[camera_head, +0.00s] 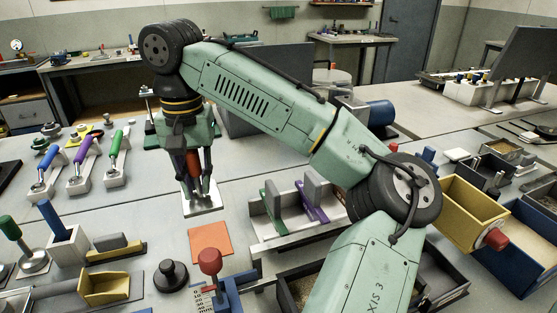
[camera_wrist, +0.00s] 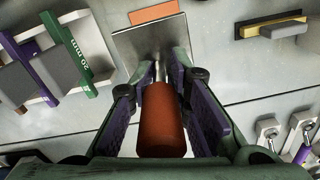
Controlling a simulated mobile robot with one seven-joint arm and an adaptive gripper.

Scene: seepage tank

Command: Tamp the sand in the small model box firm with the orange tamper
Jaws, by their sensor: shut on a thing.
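My gripper (camera_head: 196,180) is shut on the orange tamper's handle (camera_head: 193,160), pointing down over the left-middle of the bench. In the wrist view the orange handle (camera_wrist: 162,128) stands between the two fingers of my gripper (camera_wrist: 160,92). A metal shaft runs from it to a flat square steel plate (camera_wrist: 135,48). The plate also shows in the head view (camera_head: 203,205), at the bench surface or just above it; I cannot tell if it touches. A dark box (camera_head: 290,292) with sand-coloured fill is at the bottom, partly hidden by my arm. I cannot tell if it is the small model box.
An orange square (camera_head: 210,243) lies just in front of the plate. A tray with green and purple-edged pieces (camera_head: 310,203) is to the right. Purple-handled (camera_head: 82,160) and green-handled tools stand left. A red-knobbed blue block (camera_head: 228,295) stands near. A yellow box (camera_head: 470,210) is far right.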

